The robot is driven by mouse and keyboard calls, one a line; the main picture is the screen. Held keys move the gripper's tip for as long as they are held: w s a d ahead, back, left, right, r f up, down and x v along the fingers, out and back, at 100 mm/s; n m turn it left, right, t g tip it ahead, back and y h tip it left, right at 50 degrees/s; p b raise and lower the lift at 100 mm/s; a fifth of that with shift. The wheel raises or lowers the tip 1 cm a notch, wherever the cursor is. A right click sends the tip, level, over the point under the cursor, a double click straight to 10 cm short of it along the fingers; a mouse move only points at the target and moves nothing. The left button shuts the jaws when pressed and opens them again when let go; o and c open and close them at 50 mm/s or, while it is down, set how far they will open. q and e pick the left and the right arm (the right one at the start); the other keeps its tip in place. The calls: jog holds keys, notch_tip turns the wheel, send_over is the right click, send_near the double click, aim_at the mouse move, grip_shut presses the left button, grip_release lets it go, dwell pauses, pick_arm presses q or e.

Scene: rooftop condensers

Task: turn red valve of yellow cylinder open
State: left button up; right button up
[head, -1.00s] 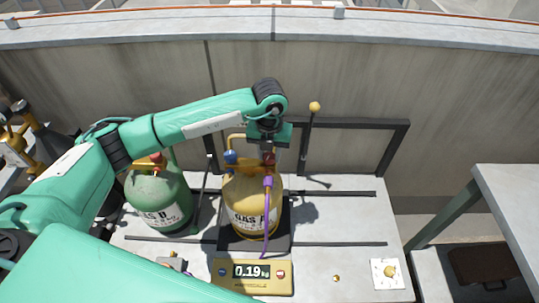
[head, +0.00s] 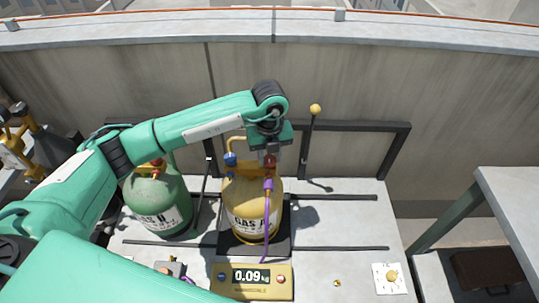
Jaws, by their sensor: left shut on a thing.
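The yellow cylinder (head: 240,213), labelled as gas, stands upright on a dark scale plate on the white bench. Its red valve (head: 270,160) is at the top right, and a blue valve (head: 231,159) is at the top left. My left gripper (head: 269,154) reaches down from above and is shut on the red valve; its fingers partly hide the valve. A purple hose (head: 267,205) hangs from the fitting just below the red valve. My right gripper is not in the picture.
A green cylinder (head: 160,208) stands left of the yellow one. The yellow scale display (head: 252,280) in front reads 0.09 kg. A black frame (head: 360,124) and a ball-topped rod (head: 315,110) stand behind. The bench's right side is mostly clear.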

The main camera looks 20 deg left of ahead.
aim_at(269, 158)
pick_arm(q)
jog(key=o, duration=1)
jog(key=shift+c, duration=0.2)
jog(key=shift+r, duration=0.15)
notch_tip(269, 158, up, 14)
jog(key=b, duration=0.2)
jog(key=shift+f, duration=0.25)
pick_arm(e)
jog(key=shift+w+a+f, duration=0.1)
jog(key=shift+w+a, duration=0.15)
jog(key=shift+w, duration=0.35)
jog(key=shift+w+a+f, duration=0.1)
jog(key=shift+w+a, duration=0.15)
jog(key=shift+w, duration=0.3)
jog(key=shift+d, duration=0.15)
